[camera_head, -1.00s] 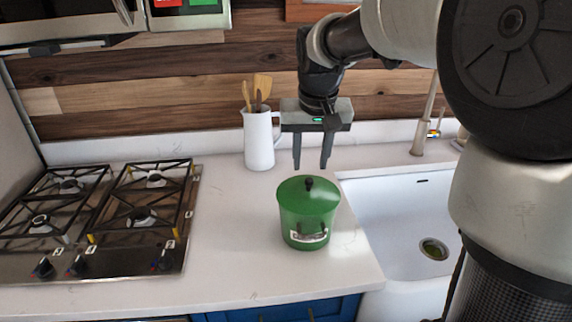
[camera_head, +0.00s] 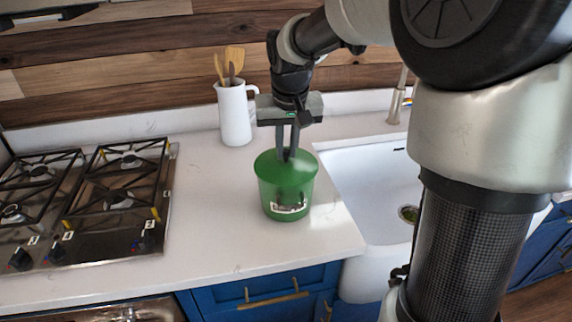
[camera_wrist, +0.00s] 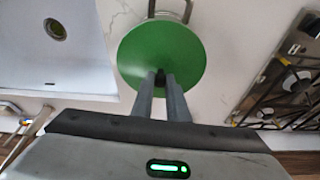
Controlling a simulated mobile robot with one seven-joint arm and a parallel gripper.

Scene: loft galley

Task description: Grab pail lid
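The green pail (camera_head: 272,198) stands upright on the white counter, with a pale label and a handle on its front. Its round green lid (camera_head: 304,168) sits on top, with no clear gap at the rim. My gripper (camera_head: 286,155) points down over the lid's middle, its fingers drawn close together around the small dark knob. In the wrist view the lid (camera_wrist: 186,52) fills the centre and the gripper (camera_wrist: 161,77) has its two fingertips on either side of the knob. The fingers largely hide the knob.
A white pitcher (camera_head: 235,115) with wooden utensils stands behind and left of the pail. A gas hob (camera_head: 105,200) is at the left. A white sink (camera_head: 365,185) lies just right of the pail. The counter in front of the pail is clear.

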